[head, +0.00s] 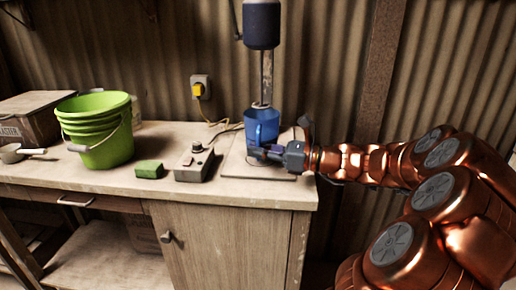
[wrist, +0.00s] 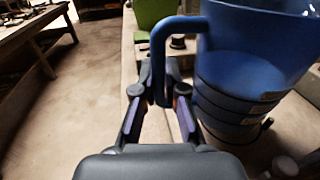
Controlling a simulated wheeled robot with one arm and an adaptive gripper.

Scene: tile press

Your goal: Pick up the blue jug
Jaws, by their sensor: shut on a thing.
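The blue jug (head: 262,124) stands upright at the right end of the workbench, under a dark mixer head (head: 261,25) on a metal post. In the wrist view the jug (wrist: 245,75) fills the right side, and its handle (wrist: 158,62) hangs down between my fingers. My gripper (head: 258,152) reaches in from the right, low on the jug's near side. In the wrist view my gripper (wrist: 162,95) is shut on the handle. The fingers hide part of the jug's lower body in the head view.
A grey control box (head: 194,163) and a green block (head: 149,169) lie left of the jug. A corrugated wall (head: 175,45) with a yellow-switched socket (head: 199,88) stands close behind.

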